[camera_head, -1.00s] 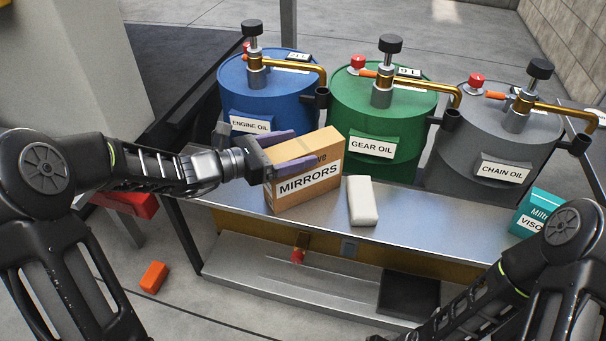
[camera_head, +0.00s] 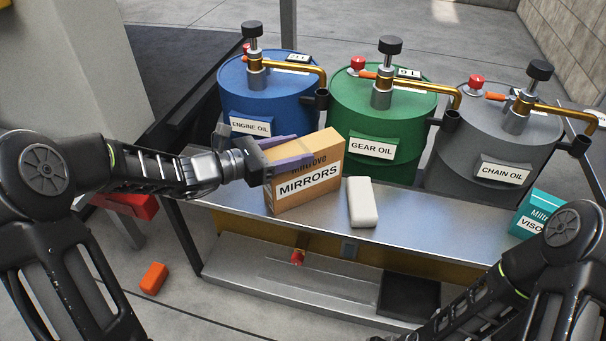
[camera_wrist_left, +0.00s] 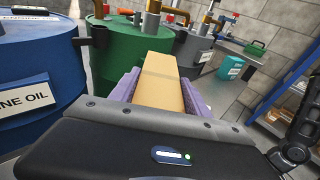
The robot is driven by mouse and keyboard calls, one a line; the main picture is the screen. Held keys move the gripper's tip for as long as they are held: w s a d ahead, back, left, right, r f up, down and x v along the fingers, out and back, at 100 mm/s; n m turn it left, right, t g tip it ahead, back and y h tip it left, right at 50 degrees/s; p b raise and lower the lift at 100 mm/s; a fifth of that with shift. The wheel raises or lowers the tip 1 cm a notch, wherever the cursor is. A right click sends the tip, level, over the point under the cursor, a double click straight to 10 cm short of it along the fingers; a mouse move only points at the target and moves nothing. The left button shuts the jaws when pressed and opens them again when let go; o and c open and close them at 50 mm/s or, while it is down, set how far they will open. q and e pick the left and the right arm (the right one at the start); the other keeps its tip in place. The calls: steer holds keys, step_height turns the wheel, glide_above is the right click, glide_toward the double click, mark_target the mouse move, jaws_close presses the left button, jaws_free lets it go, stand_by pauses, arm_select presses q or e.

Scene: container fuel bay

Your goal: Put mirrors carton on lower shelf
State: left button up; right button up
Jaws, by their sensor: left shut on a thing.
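The mirrors carton (camera_head: 306,181) is a brown box with a white MIRRORS label, standing upright on the steel bench top (camera_head: 405,228). My left gripper (camera_head: 290,154) is shut on the carton, with a purple finger on each side of it. In the left wrist view the carton (camera_wrist_left: 160,82) shows between the two purple fingers (camera_wrist_left: 158,90). The lower shelf (camera_head: 235,265) is below the bench top. My right arm shows at the lower right, but its gripper is out of view.
A white block (camera_head: 362,203) stands right beside the carton. A teal carton (camera_head: 535,212) is at the bench's right end. Blue (camera_head: 262,95), green (camera_head: 375,125) and grey drums (camera_head: 480,150) stand behind. The lower shelf holds a red item (camera_head: 297,257) and a black tray (camera_head: 409,296); its left part is clear.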

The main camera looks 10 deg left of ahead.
arm_select(q)
jaws_close()
steer(key=shift+r, duration=0.15)
step_height(320, 180, up, 10)
steer(key=p, duration=0.4)
stand_by(0.4)
stand_by(0.5)
